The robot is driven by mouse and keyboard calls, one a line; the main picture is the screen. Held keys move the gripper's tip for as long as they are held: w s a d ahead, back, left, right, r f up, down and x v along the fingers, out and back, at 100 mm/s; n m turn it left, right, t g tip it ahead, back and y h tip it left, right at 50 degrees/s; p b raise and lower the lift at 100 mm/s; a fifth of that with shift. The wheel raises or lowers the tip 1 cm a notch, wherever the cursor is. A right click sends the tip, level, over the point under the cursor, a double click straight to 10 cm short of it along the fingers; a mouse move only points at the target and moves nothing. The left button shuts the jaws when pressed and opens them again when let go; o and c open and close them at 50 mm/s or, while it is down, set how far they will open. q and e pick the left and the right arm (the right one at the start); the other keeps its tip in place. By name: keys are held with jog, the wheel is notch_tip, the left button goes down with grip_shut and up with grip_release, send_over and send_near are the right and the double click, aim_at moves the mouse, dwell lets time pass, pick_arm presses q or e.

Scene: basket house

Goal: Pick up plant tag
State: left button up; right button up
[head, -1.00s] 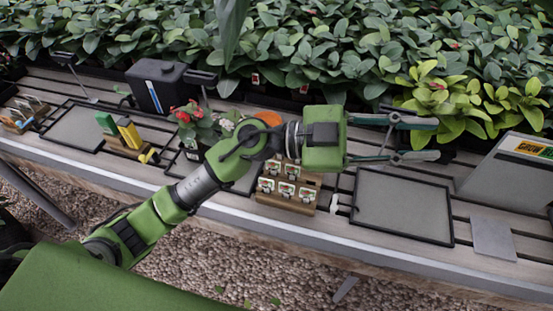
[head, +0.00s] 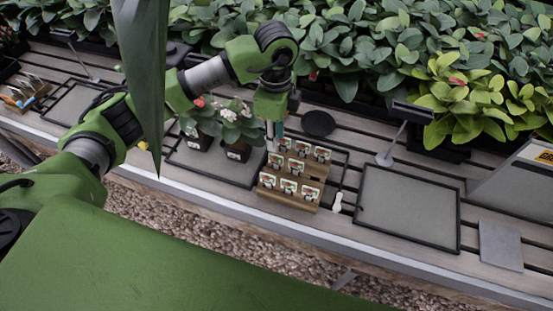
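Several small plant tags (head: 288,187), white with red and dark pictures, stand in rows in a stepped wooden holder (head: 295,202) on the slatted bench in the head view. My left gripper (head: 273,140) points down at the back left edge of the holder, close to the back row of tags. Its fingers are seen nearly edge-on, so I cannot tell how far apart they are or whether they touch a tag. My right gripper is not in view.
Potted flowers (head: 240,135) stand left of the holder on a dark-framed mat. A white-handled tool (head: 337,202) lies to its right, beside an empty framed mat (head: 407,207). A black round dish (head: 318,123) sits behind. Dense leafy plants line the back.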

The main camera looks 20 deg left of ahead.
aim_at(276, 155)
pick_arm(q)
notch_tip(276, 155, down, 8)
jog(key=shift+w+f+p, duration=0.15)
jog(key=shift+p, duration=1)
jog(key=shift+f, duration=0.45)
jog(key=shift+c, duration=0.5)
grip_shut()
